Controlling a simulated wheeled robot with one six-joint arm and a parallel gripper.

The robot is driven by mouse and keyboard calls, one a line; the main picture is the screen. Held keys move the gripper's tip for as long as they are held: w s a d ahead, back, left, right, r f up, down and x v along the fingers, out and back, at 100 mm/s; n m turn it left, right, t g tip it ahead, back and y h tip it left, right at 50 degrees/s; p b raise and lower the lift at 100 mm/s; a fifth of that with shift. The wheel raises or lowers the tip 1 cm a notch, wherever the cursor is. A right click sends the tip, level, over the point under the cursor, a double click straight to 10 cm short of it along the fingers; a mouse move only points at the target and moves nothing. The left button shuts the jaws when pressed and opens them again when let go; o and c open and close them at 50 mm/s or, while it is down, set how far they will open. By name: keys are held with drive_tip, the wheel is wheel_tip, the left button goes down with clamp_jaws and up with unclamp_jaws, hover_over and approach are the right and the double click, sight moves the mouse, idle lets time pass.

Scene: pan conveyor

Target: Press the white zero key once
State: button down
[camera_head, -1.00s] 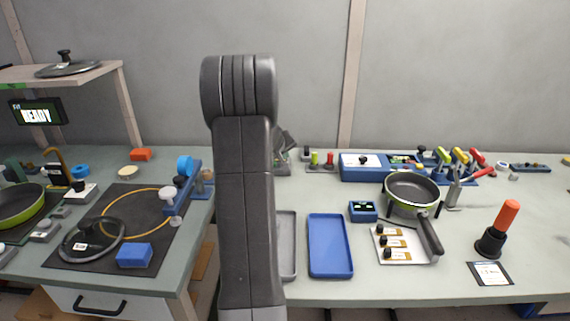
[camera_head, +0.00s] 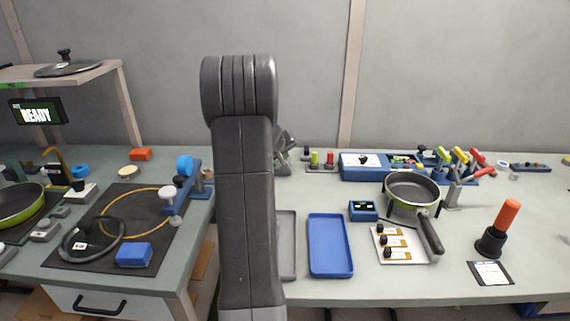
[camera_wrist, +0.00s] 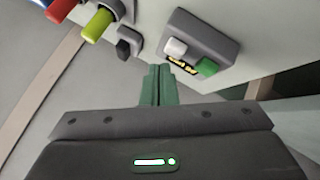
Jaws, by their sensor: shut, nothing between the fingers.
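The white key (camera_wrist: 176,47) sits on a small grey box (camera_wrist: 205,32) in the wrist view, beside a green key (camera_wrist: 207,66). Small yellow lettering runs next to the keys, too blurred to read. My gripper (camera_wrist: 160,69) is shut and empty. Its fingertips lie just beside the box, near the white key in the picture; I see no contact. In the head view my gripper (camera_head: 286,140) shows only partly behind my arm, above the back of the right-hand bench. The box cannot be made out clearly there.
Beside the box are a black knob (camera_wrist: 126,46), a yellow-green knob (camera_wrist: 97,26) and a red one (camera_wrist: 59,9). On the bench (camera_head: 455,288) are a blue tray (camera_head: 331,272), a pan (camera_head: 412,188) and a red-handled plunger (camera_head: 507,217). A display (camera_head: 36,111) reads READY.

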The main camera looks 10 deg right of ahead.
drive_tip(key=shift+f+b, duration=0.35)
drive_tip(key=shift+b, duration=0.1)
drive_tip(key=shift+f+b, duration=0.5)
drive_tip(key=shift+b, duration=0.1)
idle(0.6)
drive_tip(key=shift+r, duration=0.1)
drive_tip(key=shift+r+p, duration=0.6)
drive_tip(key=shift+r, duration=0.25)
drive_tip(key=shift+r, duration=0.1)
drive_tip(key=shift+r+p, duration=1.9)
drive_tip(key=shift+r, duration=0.5)
drive_tip(key=shift+f, duration=0.1)
